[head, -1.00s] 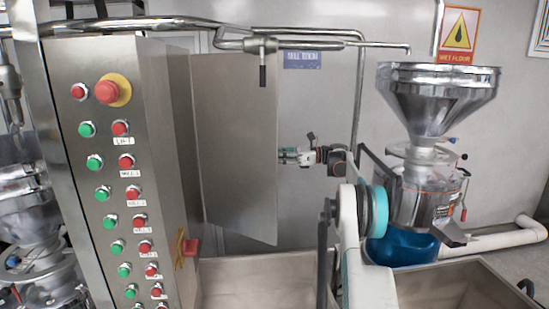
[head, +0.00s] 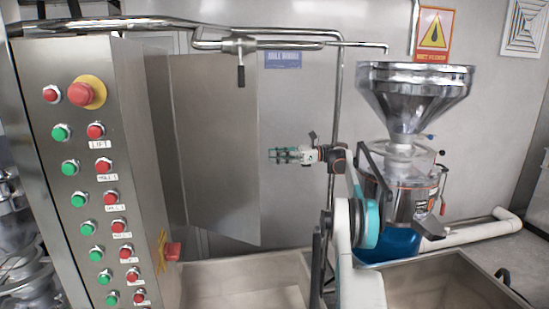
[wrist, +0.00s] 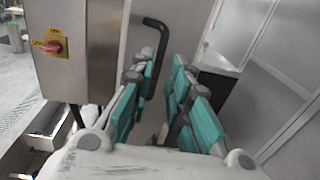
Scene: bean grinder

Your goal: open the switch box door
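The switch box (head: 70,190) is a tall steel cabinet with green and red buttons at the left of the head view. Its side with a red switch on a yellow plate shows at the upper left of the wrist view (wrist: 85,60). The door (head: 215,150) is a flat steel panel standing swung out from the box, with a wide gap at its right edge. My gripper (head: 272,156) is just right of that edge, apart from it in the picture. In the wrist view its teal fingers (wrist: 158,105) are spread with nothing between them.
A black bent bar (wrist: 157,45) stands beyond the fingers in the wrist view. A pipe with a valve lever (head: 240,62) crosses above the door. A steel hopper grinder (head: 414,95) stands right of my arm. Steel troughs (head: 235,280) lie below.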

